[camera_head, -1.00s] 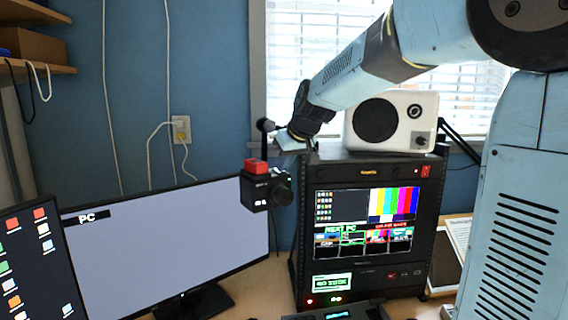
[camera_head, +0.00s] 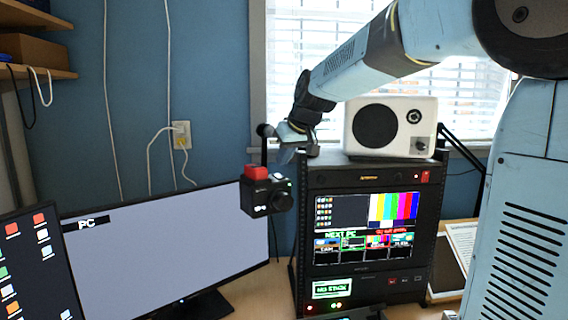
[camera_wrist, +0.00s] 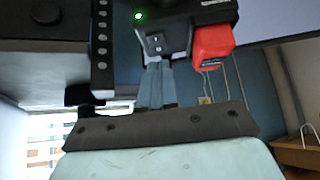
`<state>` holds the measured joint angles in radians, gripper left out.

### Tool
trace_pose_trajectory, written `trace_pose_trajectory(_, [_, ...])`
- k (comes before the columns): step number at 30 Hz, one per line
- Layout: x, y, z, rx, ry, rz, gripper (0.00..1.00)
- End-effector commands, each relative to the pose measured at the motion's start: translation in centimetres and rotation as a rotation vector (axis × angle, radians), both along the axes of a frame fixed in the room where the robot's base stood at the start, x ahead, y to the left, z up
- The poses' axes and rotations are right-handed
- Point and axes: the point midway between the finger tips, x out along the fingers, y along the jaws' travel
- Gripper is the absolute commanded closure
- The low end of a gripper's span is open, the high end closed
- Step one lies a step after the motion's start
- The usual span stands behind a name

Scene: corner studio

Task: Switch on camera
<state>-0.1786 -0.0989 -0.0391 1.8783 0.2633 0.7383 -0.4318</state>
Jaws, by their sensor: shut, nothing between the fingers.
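The camera (camera_head: 262,195) is a small black box with a round lens and a red block on top, left of the equipment rack. In the wrist view its black body (camera_wrist: 212,12) is at the top, with the red block (camera_wrist: 212,44) at right. A black rocker switch (camera_wrist: 157,43) marked with white shows on its back, beside a lit green light (camera_wrist: 138,15). My gripper (camera_wrist: 160,66) is shut and empty, its fingertips just below or at the switch; I cannot tell whether they touch.
The rack (camera_head: 434,195) with a lit screen stands right of the camera, with a white speaker (camera_head: 392,124) on top. A large monitor (camera_head: 165,245) stands at left, close to the camera. A wall outlet (camera_head: 181,135) with cables and a bright window are behind.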

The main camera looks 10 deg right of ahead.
Motion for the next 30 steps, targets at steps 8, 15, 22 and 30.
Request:
trace_pose_trajectory(8, [-2.6,-1.2,4.3,0.000,-0.003,0.000,1.00])
trace_pose_trajectory(15, [-5.6,-2.7,6.8,0.000,-0.002,-0.001,1.00])
trace_pose_trajectory(22, [-7.1,-3.3,8.1,-0.001,-0.001,0.000,1.00])
trace_pose_trajectory(30, [-7.3,-3.4,8.2,-0.001,0.000,0.001,1.00])
